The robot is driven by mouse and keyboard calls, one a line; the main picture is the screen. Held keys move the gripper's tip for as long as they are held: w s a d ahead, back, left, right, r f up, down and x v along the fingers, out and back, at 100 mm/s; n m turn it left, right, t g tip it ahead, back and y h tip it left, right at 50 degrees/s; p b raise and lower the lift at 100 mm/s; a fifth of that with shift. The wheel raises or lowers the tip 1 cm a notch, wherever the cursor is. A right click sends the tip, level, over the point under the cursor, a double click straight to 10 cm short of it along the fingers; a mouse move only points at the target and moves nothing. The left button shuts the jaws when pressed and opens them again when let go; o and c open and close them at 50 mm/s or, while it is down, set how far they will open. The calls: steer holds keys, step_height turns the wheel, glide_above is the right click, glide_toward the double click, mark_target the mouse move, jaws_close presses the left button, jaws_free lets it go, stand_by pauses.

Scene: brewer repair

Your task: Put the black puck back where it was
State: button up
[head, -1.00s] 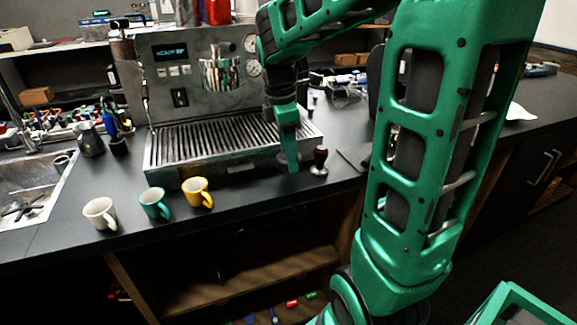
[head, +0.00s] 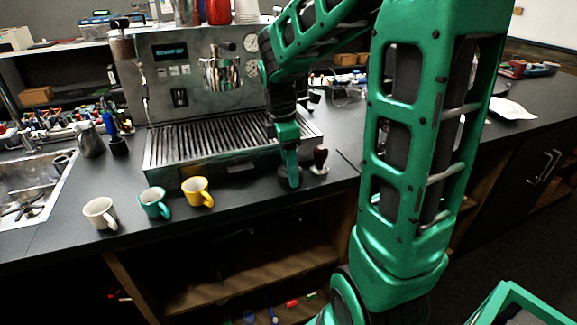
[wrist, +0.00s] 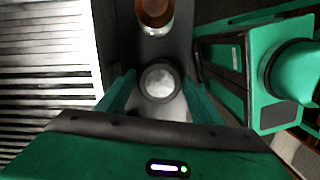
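The black puck (head: 282,182) shows in the head view as a low dark disc at the counter's front edge, partly hidden behind a green finger. In the wrist view a round piece with a pale, shiny top and dark rim (wrist: 160,82), apparently the puck, lies between the fingertips. My gripper (head: 290,175) points straight down over it, just behind the front edge. In the wrist view my gripper's fingers (wrist: 160,88) stand on both sides of the puck. Whether they press on it or stand slightly clear is not plain.
A tamper with a red-brown handle (head: 320,158) stands close to the right of my gripper. The espresso machine's drip tray (head: 215,140) lies close to the left. White, teal and yellow cups (head: 197,192) stand farther left along the edge.

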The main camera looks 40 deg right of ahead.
mark_target(284, 169)
step_height(284, 169, up, 11)
steer(key=a, duration=0.1)
steer(key=s+f+m, duration=0.5)
steer(key=s+m, duration=0.4)
steer(key=s, duration=0.1)
steer(key=s+d+f+m+y, duration=0.1)
steer(key=s+f+m, duration=0.4)
steer(key=s+m, duration=0.5)
steer(key=shift+s+t, duration=0.3)
steer(key=shift+s, duration=0.2)
steer(key=shift+d+f, duration=0.1)
steer(key=shift+w+f, duration=0.25)
steer(key=shift+w, duration=0.45)
steer(key=shift+d, duration=0.1)
